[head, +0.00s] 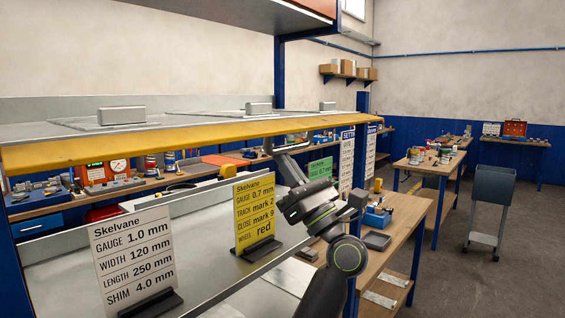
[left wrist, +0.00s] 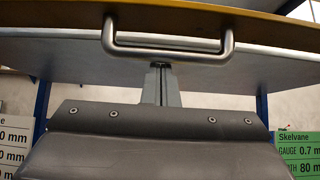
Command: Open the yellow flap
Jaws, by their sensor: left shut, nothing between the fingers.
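The yellow flap (head: 190,138) is a long yellow band along the front of the upper grey shelf. It also shows at the top of the left wrist view (left wrist: 215,14). I cannot tell how far it is turned. A grey metal bar handle (left wrist: 168,51) hangs at the yellow edge. My left gripper (head: 269,147) reaches up from below to the flap's lower edge, near the handle. Its fingers (left wrist: 160,70) are shut and empty, pointing at the middle of the handle bar. Whether they touch it is unclear. My right gripper is not in view.
A white sign (head: 134,262) and a yellow sign (head: 255,212) stand on the grey surface below the flap. A green sign (head: 320,169) is behind my arm. Wooden benches (head: 405,215) stand to the right, with open floor beyond.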

